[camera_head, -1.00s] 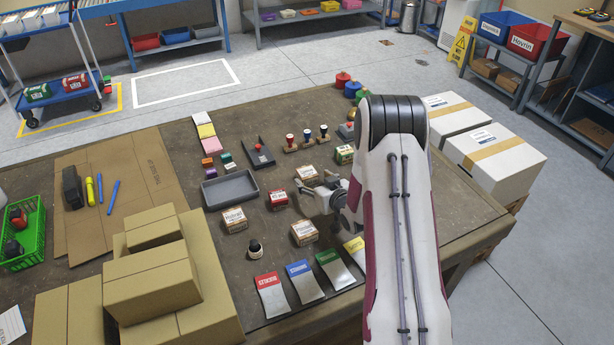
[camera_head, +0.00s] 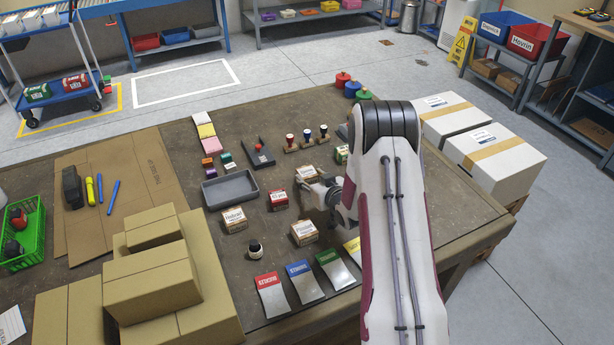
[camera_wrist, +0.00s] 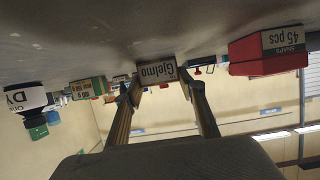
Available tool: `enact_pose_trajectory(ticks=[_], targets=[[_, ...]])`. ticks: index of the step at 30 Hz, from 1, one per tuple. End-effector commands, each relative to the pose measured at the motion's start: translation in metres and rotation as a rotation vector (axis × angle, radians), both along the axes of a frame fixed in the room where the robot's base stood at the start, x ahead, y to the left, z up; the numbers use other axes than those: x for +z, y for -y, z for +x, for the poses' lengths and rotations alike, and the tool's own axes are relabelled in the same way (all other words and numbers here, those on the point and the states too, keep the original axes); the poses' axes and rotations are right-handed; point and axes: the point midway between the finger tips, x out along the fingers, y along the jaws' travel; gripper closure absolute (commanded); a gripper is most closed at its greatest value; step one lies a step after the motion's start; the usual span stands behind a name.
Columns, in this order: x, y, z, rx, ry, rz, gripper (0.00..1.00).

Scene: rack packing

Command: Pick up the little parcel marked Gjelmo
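The little parcel marked Gjelmo (camera_wrist: 157,72) is a small brown box with a white label. In the wrist view, which is upside down, it shows between and just beyond my two fingertips. My gripper (camera_wrist: 160,88) is open, its fingers spread apart and nothing clearly held. In the head view my gripper (camera_head: 308,184) is low over the table, with its fingers beside a small brown parcel (camera_head: 306,172) that appears to be the same one; its label is too small to read there. I cannot tell whether the fingers touch it.
A red box (camera_head: 277,199) stands close left of my gripper; it also shows in the wrist view (camera_wrist: 268,55). Two more brown parcels (camera_head: 234,219) (camera_head: 304,232) stand nearer the front. A grey tray (camera_head: 229,203) and stamps (camera_head: 307,136) are around.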

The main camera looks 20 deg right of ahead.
Motion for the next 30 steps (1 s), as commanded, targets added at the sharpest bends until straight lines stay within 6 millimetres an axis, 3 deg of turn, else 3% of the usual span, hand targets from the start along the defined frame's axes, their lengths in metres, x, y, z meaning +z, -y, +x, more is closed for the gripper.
enact_pose_trajectory(ticks=[17, 30], targets=[[0.006, 0.000, 0.000, 0.000, 0.002, 0.000, 0.83], [0.047, 0.000, 0.001, 0.001, 0.003, -0.002, 0.83]])
